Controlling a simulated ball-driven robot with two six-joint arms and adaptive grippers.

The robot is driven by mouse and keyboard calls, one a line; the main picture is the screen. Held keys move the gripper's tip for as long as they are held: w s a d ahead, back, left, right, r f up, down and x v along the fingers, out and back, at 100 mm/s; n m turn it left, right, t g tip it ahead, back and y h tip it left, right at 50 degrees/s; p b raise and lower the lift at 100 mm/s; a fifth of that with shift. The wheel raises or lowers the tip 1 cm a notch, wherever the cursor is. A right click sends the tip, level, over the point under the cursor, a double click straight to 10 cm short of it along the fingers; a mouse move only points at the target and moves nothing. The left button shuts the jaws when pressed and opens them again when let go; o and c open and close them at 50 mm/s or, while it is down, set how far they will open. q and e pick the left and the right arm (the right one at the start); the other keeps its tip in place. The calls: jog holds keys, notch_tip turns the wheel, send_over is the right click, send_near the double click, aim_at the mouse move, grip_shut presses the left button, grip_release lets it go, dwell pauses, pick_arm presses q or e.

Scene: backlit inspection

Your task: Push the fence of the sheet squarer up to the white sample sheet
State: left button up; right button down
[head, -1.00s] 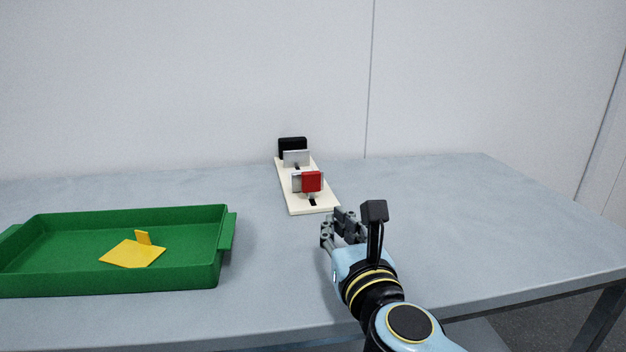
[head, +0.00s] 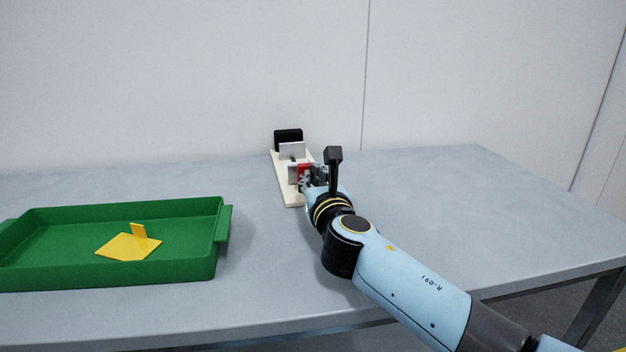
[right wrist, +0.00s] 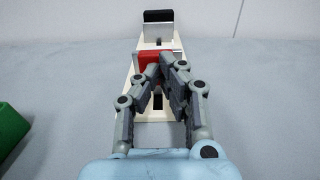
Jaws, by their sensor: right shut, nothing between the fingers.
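The sheet squarer has a long cream base (head: 281,172) with a dark slot, running away from me near the back of the table. A black stop block (head: 288,139) stands at its far end. The white sample sheet (head: 292,150) stands upright just in front of that block. The fence, a grey plate with a red block (head: 303,169), stands nearer, with a gap between it and the sheet. My right gripper (head: 311,177) is shut and empty, its fingertips at the near side of the red block (right wrist: 154,57); whether they touch cannot be told. My left gripper is out of view.
A green tray (head: 225,225) with a yellow piece (head: 130,246) with an upright tab in it stands at the front left. The table (head: 480,210) is clear to the right. A pale wall stands behind the table.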

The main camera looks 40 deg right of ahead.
aim_at(308, 168)
jog(key=shift+w, duration=0.1)
jog(key=x, duration=0.4)
jog(key=shift+w+d, duration=0.25)
jog(key=shift+w, duration=0.1)
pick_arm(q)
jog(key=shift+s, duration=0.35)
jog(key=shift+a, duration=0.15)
